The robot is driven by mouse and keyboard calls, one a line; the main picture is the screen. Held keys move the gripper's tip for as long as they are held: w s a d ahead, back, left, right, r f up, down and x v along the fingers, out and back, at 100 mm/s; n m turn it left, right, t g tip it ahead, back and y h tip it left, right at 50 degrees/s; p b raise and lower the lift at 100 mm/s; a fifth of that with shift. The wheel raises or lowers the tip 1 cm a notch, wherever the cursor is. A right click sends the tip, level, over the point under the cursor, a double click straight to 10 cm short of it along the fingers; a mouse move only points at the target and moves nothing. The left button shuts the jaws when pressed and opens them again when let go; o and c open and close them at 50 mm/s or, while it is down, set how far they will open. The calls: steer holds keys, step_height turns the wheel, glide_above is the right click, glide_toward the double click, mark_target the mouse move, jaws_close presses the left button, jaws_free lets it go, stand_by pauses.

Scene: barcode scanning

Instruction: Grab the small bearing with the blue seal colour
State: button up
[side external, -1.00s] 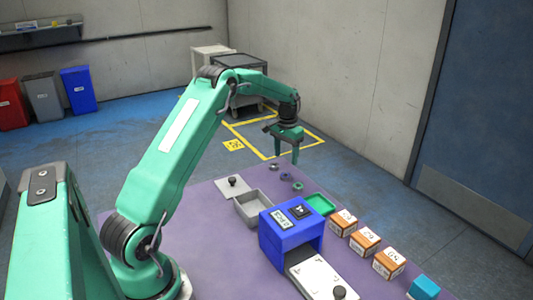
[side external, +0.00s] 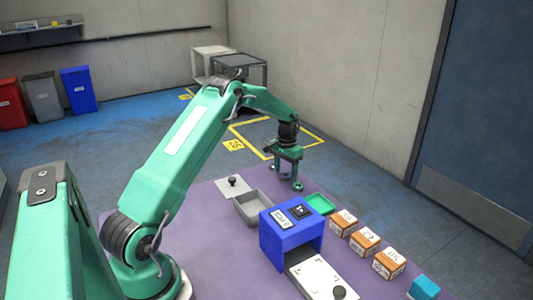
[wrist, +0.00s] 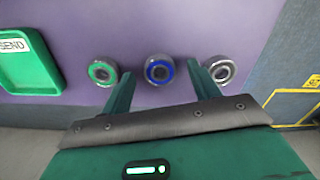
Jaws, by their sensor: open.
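In the wrist view the blue-sealed bearing (wrist: 159,70) lies flat on the purple mat, in the middle of a row of 3. The green-sealed bearing (wrist: 102,72) is left of it and a grey-sealed bearing (wrist: 222,70) is right of it. My gripper (wrist: 160,73) is open and empty. Its two fingers appear on either side of the blue-sealed bearing, with the right fingertip between it and the grey one. In the side view my gripper (side external: 287,183) is low over the bearings and hides most of them. Whether the fingers touch the mat is unclear.
A green SEND tray (side external: 319,204) stands near the bearings. A grey open box (side external: 240,213), a blue scanner housing (side external: 290,245) and several orange-brown boxes (side external: 365,241) stand farther along the purple mat (side external: 215,265). The mat's edge is close behind the bearings.

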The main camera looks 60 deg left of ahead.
mark_target(286, 175)
steer(key=shift+f, duration=0.3)
steer(key=c, duration=1.1)
steer(key=shift+r, duration=0.15)
steer(key=shift+r, duration=0.75)
step_height(286, 175, up, 2)
steer(key=shift+r, duration=0.25)
steer(key=d+r, duration=0.2)
steer(key=d, duration=0.2)
steer(key=d+r, duration=0.2)
steer(key=d, duration=0.1)
steer(key=d+r, duration=0.2)
steer(key=d, duration=0.2)
steer(key=shift+s+d+r, duration=0.35)
steer(key=shift+r, duration=0.05)
